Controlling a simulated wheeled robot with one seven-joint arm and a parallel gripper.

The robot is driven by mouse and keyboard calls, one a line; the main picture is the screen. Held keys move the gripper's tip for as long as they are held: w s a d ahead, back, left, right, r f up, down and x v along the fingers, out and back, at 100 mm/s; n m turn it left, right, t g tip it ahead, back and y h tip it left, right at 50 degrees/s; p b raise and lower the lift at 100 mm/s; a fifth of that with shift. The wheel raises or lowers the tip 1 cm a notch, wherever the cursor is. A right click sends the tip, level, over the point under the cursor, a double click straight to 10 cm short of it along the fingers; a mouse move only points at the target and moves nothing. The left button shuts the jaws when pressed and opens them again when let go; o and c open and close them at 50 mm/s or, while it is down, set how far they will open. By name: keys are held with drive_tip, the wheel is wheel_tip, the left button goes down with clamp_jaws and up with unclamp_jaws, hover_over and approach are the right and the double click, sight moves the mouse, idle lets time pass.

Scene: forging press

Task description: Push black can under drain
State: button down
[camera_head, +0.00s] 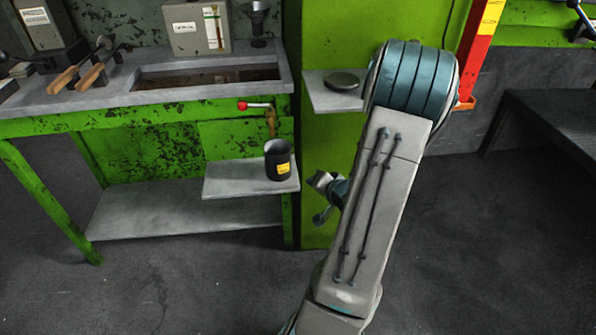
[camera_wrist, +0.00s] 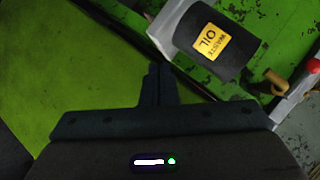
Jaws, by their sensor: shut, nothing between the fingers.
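The black can (camera_head: 278,163) stands upright on a small grey shelf (camera_head: 228,183), near its right end. In the wrist view the can (camera_wrist: 228,62) shows a yellow "WASTE OIL" label. The drain is a brass tap (camera_head: 271,125) with a red-tipped lever (camera_head: 243,106), just above the can's rim in the head view. I cannot tell whether its spout is directly over the can. The tap (camera_wrist: 274,82) also shows in the wrist view, right of the can. My gripper (camera_wrist: 160,68) is shut and empty, its fingertips apart from the can in the picture. My arm partly hides it in the head view.
A green bench with a grey top (camera_head: 120,92) and a lower shelf (camera_head: 170,212) stands at left. A green column (camera_head: 325,135) with a small side shelf (camera_head: 318,97) holding a round dark disc (camera_head: 342,80) is right of the can. The floor in front is clear.

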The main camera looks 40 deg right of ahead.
sight(278, 161)
drive_tip(key=s+d+m+t, duration=0.2)
drive_tip(key=s+m+t, duration=0.3)
drive_tip(key=s, duration=0.1)
drive_tip(key=w+a+m+b, duration=0.1)
drive_tip(key=w+b, duration=0.3)
drive_tip(key=w, duration=0.8)
drive_tip(key=shift+w+a+r+t, duration=0.15)
drive_tip(key=shift+w+a+t, duration=0.15)
drive_tip(key=shift+a, duration=0.15)
